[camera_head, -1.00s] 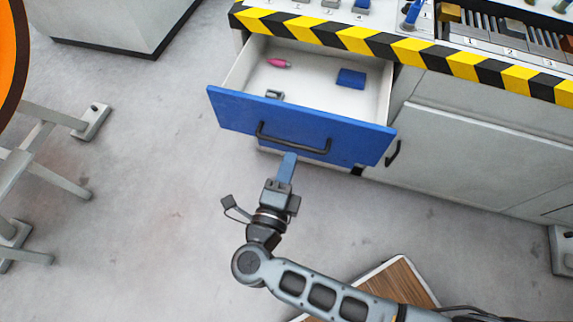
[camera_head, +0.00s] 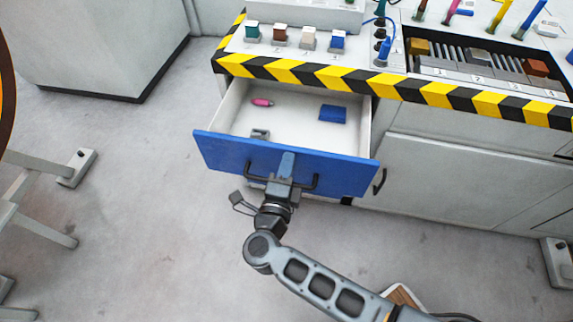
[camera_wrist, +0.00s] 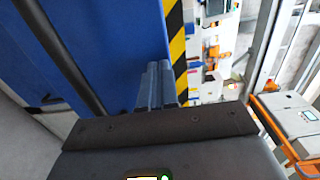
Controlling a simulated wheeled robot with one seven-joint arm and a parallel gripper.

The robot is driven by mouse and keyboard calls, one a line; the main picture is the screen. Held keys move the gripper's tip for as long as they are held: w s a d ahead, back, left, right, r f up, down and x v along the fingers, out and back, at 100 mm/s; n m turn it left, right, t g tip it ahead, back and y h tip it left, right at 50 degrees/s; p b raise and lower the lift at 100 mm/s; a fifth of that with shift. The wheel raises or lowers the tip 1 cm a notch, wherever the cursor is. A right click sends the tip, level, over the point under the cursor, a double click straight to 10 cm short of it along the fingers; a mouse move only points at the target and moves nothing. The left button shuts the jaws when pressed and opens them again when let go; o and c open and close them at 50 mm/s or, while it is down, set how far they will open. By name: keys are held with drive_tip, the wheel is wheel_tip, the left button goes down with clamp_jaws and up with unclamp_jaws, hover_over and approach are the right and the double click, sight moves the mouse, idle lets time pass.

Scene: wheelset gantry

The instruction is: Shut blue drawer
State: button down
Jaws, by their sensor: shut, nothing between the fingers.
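The blue drawer (camera_head: 230,152) stands pulled out of the bench, with its white inside showing. Its dark bar handle (camera_head: 313,184) runs across the front and is partly hidden by my gripper. My gripper (camera_head: 287,158) is shut and empty, with its fingers at the middle of the drawer front. In the wrist view the fingertips (camera_wrist: 160,72) lie close to the blue front (camera_wrist: 110,40), beside the dark handle (camera_wrist: 62,50). I cannot tell if they touch it.
Inside the drawer lie a pink item (camera_head: 262,102), a blue block (camera_head: 332,114) and a small grey item (camera_head: 260,134). The bench edge (camera_head: 330,74) has yellow and black stripes. A grey stand (camera_head: 40,220) is at the left; the floor between is clear.

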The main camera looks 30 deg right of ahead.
drive_tip(key=b+x, duration=0.4)
drive_tip(key=x, duration=1.8)
